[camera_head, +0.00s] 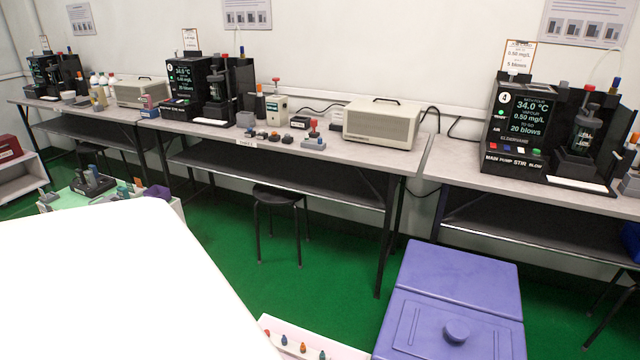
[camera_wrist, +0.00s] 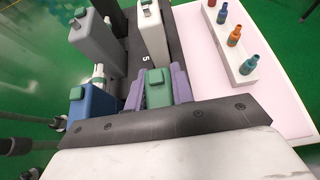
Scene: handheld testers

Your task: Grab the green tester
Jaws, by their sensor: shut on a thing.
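The green tester (camera_wrist: 156,80) shows in the wrist view between the two purple fingers of my gripper (camera_wrist: 158,92). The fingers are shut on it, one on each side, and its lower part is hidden. It is close to a dark stand (camera_wrist: 177,48) marked 5; I cannot tell whether it still touches it. A light grey tester (camera_wrist: 152,38) stands just beyond it. A darker grey tester (camera_wrist: 93,42) and a blue tester (camera_wrist: 93,108) are to the left.
A white rack (camera_wrist: 232,62) with small coloured bottles stands right of the stand on a pale tabletop (camera_wrist: 205,88). In the head view, long benches (camera_head: 345,150) with instruments line the wall. A stool (camera_head: 278,197) and a purple lidded box (camera_head: 455,290) stand on the green floor.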

